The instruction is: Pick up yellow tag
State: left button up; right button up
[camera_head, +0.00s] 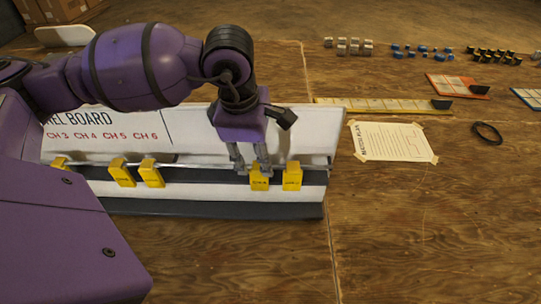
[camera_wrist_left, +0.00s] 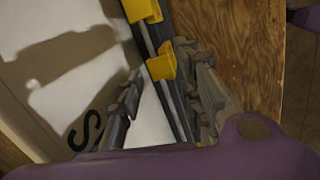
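Several yellow tags hang on a thin rail along the front of the white channel board (camera_head: 195,140). Two of them, a tag (camera_head: 260,183) and the rightmost tag (camera_head: 292,178), are near the rail's right end. My left gripper (camera_head: 251,163) is open at the rail, just above and beside the left one of these two. In the left wrist view its fingers (camera_wrist_left: 165,92) are apart, with a yellow tag (camera_wrist_left: 163,65) near the tips, closest to the right finger. I cannot tell whether they touch. Another tag (camera_wrist_left: 142,10) is farther along the rail. My right gripper is not in view.
More tags (camera_head: 122,173) hang to the left on the rail. A taped paper sheet (camera_head: 392,141), a black ring (camera_head: 487,133) and a yellow strip (camera_head: 375,104) lie right of the board. Small blue and dark parts stand farther back. The table's front right is clear.

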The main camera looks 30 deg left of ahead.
aim_at(258, 166)
pick_arm(q)
notch_tip(258, 166, down, 2)
jog(key=shift+d+f, duration=0.1)
jog(key=shift+f, duration=0.05)
jog(key=shift+w+f, duration=0.2)
jog(key=shift+f, duration=0.25)
jog(key=c, duration=0.8)
jog(key=shift+r, duration=0.1)
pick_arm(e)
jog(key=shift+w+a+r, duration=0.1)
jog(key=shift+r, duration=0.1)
